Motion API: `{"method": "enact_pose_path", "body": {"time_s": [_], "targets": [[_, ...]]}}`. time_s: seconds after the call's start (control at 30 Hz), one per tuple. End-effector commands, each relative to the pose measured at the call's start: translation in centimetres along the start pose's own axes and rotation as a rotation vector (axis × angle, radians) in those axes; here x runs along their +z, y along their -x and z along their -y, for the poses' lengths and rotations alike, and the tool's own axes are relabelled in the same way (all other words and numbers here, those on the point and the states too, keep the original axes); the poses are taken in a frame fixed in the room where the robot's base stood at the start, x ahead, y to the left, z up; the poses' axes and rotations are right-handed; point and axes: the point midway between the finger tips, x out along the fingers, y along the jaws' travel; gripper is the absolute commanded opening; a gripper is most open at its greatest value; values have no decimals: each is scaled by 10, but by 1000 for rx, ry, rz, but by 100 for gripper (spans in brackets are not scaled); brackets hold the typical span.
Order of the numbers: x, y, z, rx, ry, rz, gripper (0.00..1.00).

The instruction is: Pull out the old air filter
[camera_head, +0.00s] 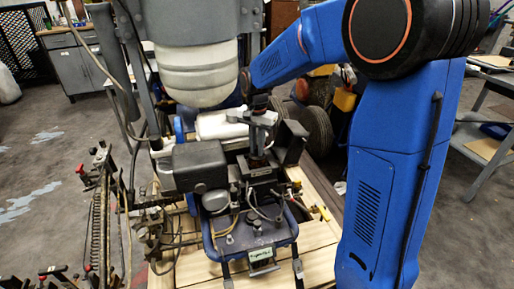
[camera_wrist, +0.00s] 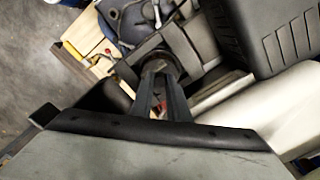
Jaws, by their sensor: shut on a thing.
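My gripper (camera_head: 257,150) points straight down over the engine (camera_head: 205,175) of the line striper. In the wrist view its two dark fingers (camera_wrist: 160,75) are close together, shut on a small, dark, round piece (camera_wrist: 160,64), which I take to be the old air filter. The fingers hide much of it, and I cannot tell how far it sits inside its housing. The dark air filter housing (camera_head: 262,168) is under the fingers. A black cover-like part (camera_head: 291,142) stands upright just right of the fingers in the head view.
A white ribbed tank (camera_head: 200,75) rises left of my gripper, with grey posts and hoses close by. A blue frame (camera_head: 250,240) stands in front on a wooden pallet (camera_head: 315,240). A workbench (camera_head: 490,150) is at the right; open floor (camera_head: 40,150) lies at the left.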

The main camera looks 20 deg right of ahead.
Motion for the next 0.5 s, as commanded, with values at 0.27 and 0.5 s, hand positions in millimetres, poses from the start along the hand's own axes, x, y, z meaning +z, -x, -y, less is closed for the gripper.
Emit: {"method": "enact_pose_path", "body": {"time_s": [0.27,0.5], "targets": [[0,5,0,0,0,0,0],[0,9,0,-1,0,-1,0]]}}
